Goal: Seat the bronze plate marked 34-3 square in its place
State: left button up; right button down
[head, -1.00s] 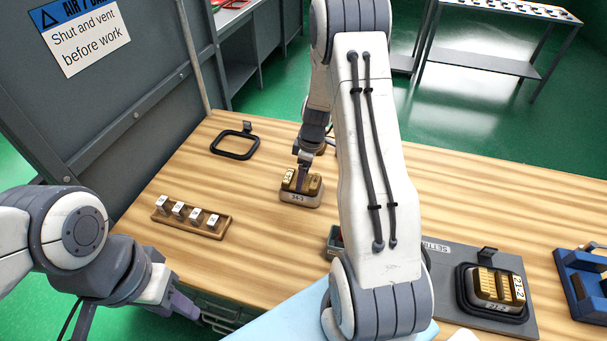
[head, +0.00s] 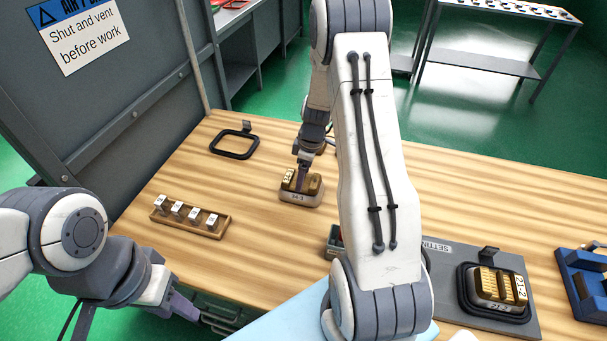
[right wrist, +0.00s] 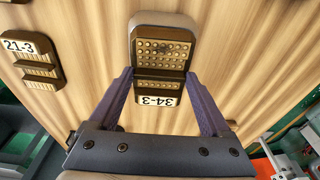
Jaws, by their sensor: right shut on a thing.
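I cannot tell whether the plate sits fully down and square. My left gripper (head: 192,310) is low at the left, beyond the table's front edge; its opening is unclear.
An empty black frame (head: 214,152) lies behind left. A wooden rack (head: 222,233) holds several white-labelled pieces. On a grey mat (head: 455,255), another bronze-topped block (head: 497,288) sits in a black frame. A blue stand (head: 578,262) is far right. Another plate (right wrist: 33,62) reads 21-3.

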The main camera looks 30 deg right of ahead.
jog(key=shift+f+b, duration=0.1)
jog(key=shift+b, duration=0.25)
dwell(0.3)
grip_release()
notch_tip(320, 180, up, 8)
jog(key=p, duration=0.5)
dwell(0.9)
dwell(0.8)
